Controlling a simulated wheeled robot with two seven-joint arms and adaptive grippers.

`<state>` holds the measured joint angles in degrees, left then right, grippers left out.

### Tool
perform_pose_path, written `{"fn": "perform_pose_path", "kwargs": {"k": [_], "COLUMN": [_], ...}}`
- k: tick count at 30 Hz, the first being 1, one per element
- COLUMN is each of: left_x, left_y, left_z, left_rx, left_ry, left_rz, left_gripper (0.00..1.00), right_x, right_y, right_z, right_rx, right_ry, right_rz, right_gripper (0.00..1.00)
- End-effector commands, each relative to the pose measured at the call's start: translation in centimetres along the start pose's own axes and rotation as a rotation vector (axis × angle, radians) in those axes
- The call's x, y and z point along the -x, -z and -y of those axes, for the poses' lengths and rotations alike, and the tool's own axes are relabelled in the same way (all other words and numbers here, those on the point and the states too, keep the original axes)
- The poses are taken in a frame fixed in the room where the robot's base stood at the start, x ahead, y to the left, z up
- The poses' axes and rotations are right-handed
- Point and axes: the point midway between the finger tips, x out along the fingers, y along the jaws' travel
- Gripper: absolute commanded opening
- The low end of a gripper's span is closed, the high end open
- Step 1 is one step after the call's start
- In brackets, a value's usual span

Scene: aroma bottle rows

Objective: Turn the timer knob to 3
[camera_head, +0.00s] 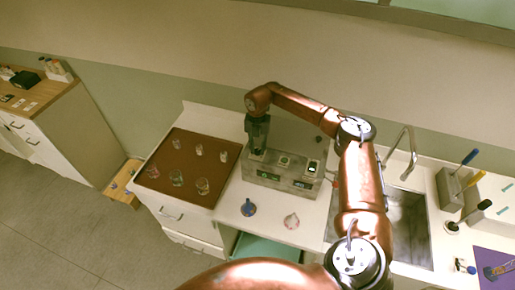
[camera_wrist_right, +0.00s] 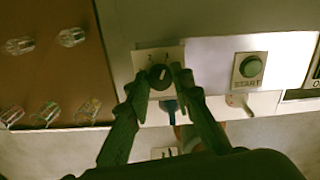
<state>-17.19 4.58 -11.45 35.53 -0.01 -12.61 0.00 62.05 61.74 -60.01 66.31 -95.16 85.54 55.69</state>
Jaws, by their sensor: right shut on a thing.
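The dark round timer knob (camera_wrist_right: 159,76) sits on a pale label plate (camera_wrist_right: 146,58) with small numbers near its top edge. A light mark shows on the knob, but I cannot read surely which number it points to. My right gripper (camera_wrist_right: 158,80) is shut on the knob, one finger on each side. In the head view my right gripper (camera_head: 257,150) reaches down onto the left end of the grey machine (camera_head: 281,180), hiding the knob there. A START button (camera_wrist_right: 250,67) is right of the knob. My left gripper is out of view.
A brown tray (camera_head: 184,150) with several small glass bottles lies left of the machine. A blue flask (camera_head: 248,208) and a pinkish flask (camera_head: 291,221) stand in front of it. A sink (camera_head: 408,225) with a tap is to the right.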

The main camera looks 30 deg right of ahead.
Motion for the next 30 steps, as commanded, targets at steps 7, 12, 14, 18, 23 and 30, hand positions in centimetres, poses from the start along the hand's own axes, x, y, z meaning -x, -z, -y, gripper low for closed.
{"fn": "perform_pose_path", "kwargs": {"k": [7, 12, 14, 18, 23, 30], "left_x": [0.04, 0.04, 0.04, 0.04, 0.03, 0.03], "left_y": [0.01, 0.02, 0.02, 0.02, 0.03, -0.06], "left_z": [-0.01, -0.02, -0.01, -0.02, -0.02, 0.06], "left_rx": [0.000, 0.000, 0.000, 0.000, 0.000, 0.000], "left_ry": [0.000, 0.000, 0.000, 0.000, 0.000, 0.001], "left_rz": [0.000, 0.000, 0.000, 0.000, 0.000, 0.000], "left_gripper": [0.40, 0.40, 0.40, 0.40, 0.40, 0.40], "right_x": [0.29, 0.31, 0.31, 0.28, 0.16, 0.10], "right_y": [-0.32, -0.34, -0.34, -0.30, -0.18, -0.10], "right_z": [-0.02, -0.01, -0.01, -0.01, -0.01, -0.01], "right_rx": [-0.022, -0.022, -0.021, -0.021, -0.019, -0.018], "right_ry": [-0.004, -0.004, -0.004, -0.004, -0.002, -0.001], "right_rz": [0.008, 0.008, 0.008, 0.007, 0.004, 0.002], "right_gripper": [0.00, 0.00, 0.00, 0.28, 0.39, 0.39]}}
